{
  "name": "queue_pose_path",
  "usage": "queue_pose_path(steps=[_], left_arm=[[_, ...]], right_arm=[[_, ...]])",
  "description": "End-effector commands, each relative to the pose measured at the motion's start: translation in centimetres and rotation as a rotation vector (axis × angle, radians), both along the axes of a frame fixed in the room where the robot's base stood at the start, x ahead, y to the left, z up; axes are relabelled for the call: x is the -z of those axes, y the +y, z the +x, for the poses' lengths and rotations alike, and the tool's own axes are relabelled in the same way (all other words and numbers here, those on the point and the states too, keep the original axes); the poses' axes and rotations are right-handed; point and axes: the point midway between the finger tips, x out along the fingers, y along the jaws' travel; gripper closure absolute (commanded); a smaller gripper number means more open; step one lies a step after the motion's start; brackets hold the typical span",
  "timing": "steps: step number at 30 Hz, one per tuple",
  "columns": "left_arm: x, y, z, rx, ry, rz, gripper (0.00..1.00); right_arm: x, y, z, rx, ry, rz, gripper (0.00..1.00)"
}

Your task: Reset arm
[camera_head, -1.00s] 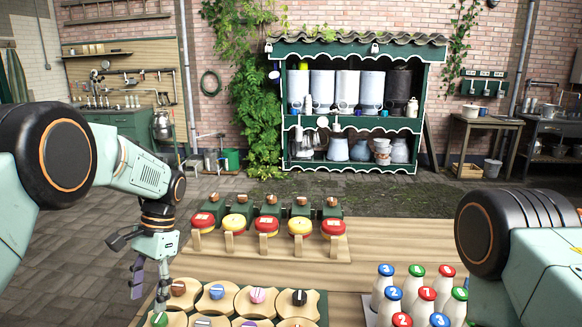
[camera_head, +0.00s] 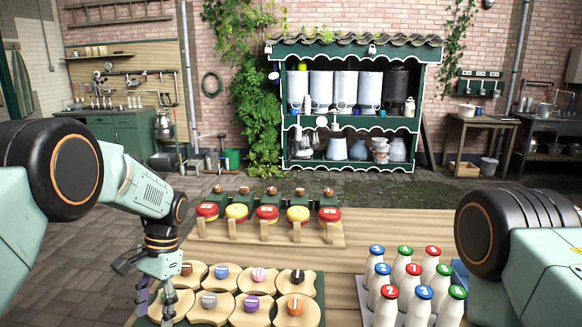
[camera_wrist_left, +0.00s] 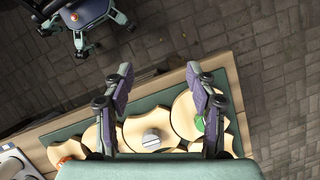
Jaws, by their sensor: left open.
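My left gripper (camera_head: 152,296) is at the left edge of the wooden table in the head view, pointing down near the round wooden pieces. In the left wrist view its two fingers (camera_wrist_left: 160,98) are spread apart with nothing between them. Below them lie wooden pieces with coloured knobs, among them one with a grey knob (camera_wrist_left: 151,138) and one with a green knob (camera_wrist_left: 200,124). My right arm shows at the right edge of the head view, but its gripper is out of the picture.
Red and yellow round-topped items (camera_head: 267,213) stand in a row on a wooden board at the back. Numbered white bottles (camera_head: 413,283) stand at the right. A green shelf (camera_head: 350,128) with jugs stands against the brick wall. Table space between board and bottles (camera_head: 365,235) is clear.

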Motion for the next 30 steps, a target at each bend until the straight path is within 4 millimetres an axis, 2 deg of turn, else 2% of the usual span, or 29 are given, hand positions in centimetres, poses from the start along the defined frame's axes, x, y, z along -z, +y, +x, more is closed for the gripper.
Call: queue_pose_path(steps=[1, 8, 11, 15, 18, 24, 30], left_arm=[[1.8, -0.2, -0.5, -0.004, -0.003, -0.005, 0.43], [9.3, -1.3, -3.6, -0.041, -0.047, -0.035, 0.43], [13.6, -1.9, -6.1, -0.069, -0.071, -0.052, 0.43], [19.7, -3.0, -11.0, -0.129, -0.115, -0.077, 0.43], [23.2, -3.8, -14.7, -0.18, -0.15, -0.091, 0.43], [28.1, -4.8, -22.8, -0.289, -0.218, -0.102, 0.43], [29.8, -5.2, -30.3, -0.396, -0.288, -0.094, 0.43]], right_arm=[[0.5, 0.0, 0.0, 0.0, 0.0, 0.0, 0.6], [2.0, 0.0, 0.0, 0.0, 0.0, 0.0, 0.6], [3.0, 0.0, 0.0, 0.0, 0.0, 0.0, 0.6], [4.7, 0.0, 0.0, 0.0, 0.0, 0.0, 0.6], [5.8, 0.0, 0.0, 0.0, 0.0, 0.0, 0.6], [7.9, 0.0, 0.0, 0.0, 0.0, 0.0, 0.6], [10.0, 0.0, 0.0, 0.0, 0.0, 0.0, 0.6]])
